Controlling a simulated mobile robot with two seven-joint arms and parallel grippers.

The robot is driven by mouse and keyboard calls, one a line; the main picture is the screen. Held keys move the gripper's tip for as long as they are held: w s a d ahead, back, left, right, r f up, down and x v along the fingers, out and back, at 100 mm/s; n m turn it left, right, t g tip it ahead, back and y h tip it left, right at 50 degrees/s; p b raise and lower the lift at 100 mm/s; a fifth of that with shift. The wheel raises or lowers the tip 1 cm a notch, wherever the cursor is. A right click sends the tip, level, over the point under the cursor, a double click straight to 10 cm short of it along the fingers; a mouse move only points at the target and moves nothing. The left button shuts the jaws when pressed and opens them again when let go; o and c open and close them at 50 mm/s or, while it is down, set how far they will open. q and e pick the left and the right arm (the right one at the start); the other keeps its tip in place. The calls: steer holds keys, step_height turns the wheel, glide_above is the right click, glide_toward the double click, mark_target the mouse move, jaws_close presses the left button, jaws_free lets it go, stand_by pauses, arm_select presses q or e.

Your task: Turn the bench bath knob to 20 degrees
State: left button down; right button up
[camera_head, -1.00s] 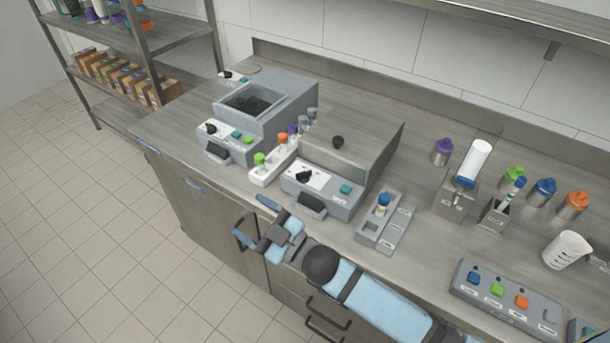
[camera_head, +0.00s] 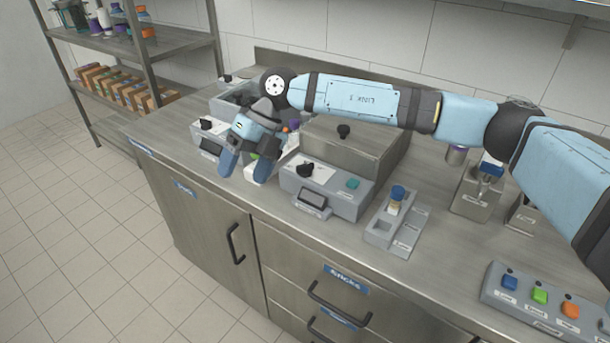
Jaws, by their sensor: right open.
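Two grey bench units with black knobs stand on the counter; I cannot read which is the bench bath. The right unit (camera_head: 338,197) has a closed steel lid, and its knob (camera_head: 305,170) sits on a white dial panel left of a teal button (camera_head: 352,183). The left unit (camera_head: 210,147) also has a knob (camera_head: 207,124) on its front panel; its tank and buttons are partly hidden by my arm. My right gripper (camera_head: 245,170) is open, fingers pointing down, between the two knobs and apart from both. My left gripper is not in view.
A white rack (camera_head: 287,157) stands behind my right gripper, partly hidden. A grey holder with a blue-capped vial (camera_head: 397,196) is right of the lidded unit. A button panel (camera_head: 540,298) lies at the front right.

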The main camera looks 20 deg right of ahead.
steer(key=w+d+r+m+t+h+b, duration=0.1)
steer(key=w+d+r+t+h+b, duration=0.1)
steer(key=w+d+h, duration=0.45)
step_height(320, 180, up, 4)
steer(key=m+t+b, duration=0.1)
glide_above(305, 164)
step_height(305, 164, down, 13)
steer(key=shift+f+b, duration=0.2)
steer(key=shift+b, duration=0.45)
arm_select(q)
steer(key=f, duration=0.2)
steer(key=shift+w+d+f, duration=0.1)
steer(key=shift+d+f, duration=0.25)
arm_select(e)
steer(key=c, duration=0.9)
